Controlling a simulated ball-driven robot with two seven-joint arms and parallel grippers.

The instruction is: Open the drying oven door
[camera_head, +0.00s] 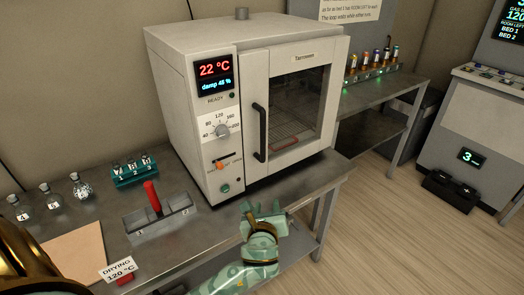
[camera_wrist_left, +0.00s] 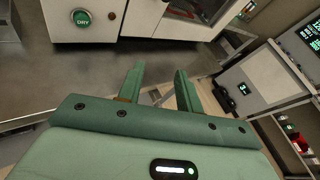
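The drying oven (camera_head: 190,55) is a pale grey box on a metal bench. Its door (camera_head: 254,72) looks closed, with a dark glass window and a black vertical handle (camera_head: 260,132) on the door's left side. My left gripper (camera_head: 264,210) is open and empty, below and in front of the handle, near the bench's front edge, touching nothing that I can see. In the left wrist view its two fingers (camera_wrist_left: 156,85) stand apart, with the oven's lower front and a green DRY button (camera_wrist_left: 82,18) beyond them. My right gripper is not in view.
A red-handled lever box (camera_head: 160,215), a teal vial rack (camera_head: 135,173) and small flasks (camera_head: 80,187) stand on the bench left of the oven. A control panel with a dial (camera_head: 222,131) is left of the door. The bench (camera_head: 225,225) just before the oven is clear.

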